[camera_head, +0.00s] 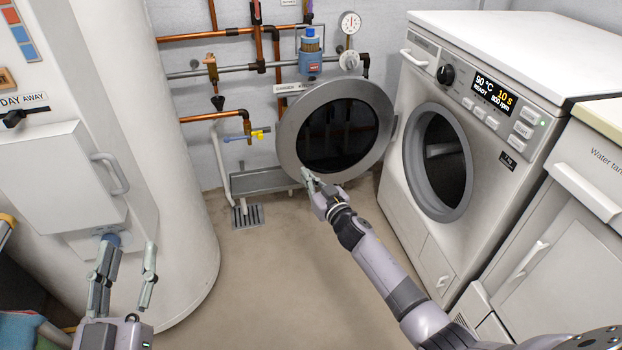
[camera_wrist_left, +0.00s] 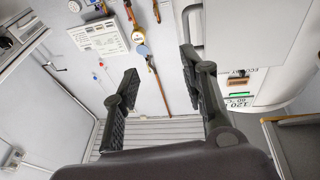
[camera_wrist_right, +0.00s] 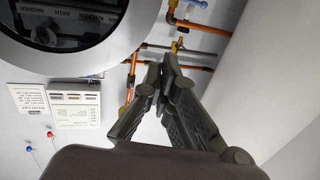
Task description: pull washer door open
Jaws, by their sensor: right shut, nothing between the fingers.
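The washer (camera_head: 480,130) stands at the right, with its dark drum opening (camera_head: 446,165) uncovered. Its round door (camera_head: 291,142), a grey ring with dark glass, is swung wide to the left of the body. My right gripper (camera_head: 309,180) is at the lower edge of the door ring, shut and empty; I cannot tell whether it touches. In the right wrist view the fingertips (camera_wrist_right: 159,70) are together, and the door ring (camera_wrist_right: 110,60) is at upper left. My left gripper (camera_head: 127,250) is open and empty at the lower left; its spread fingers show in the left wrist view (camera_wrist_left: 160,75).
A white cylindrical tank (camera_head: 185,200) with a hinged box (camera_head: 60,180) stands at the left. Copper pipes (camera_head: 262,60) and a trough (camera_head: 262,180) line the back wall. A drain grate (camera_head: 247,217) is in the floor. The middle floor (camera_head: 270,280) is clear.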

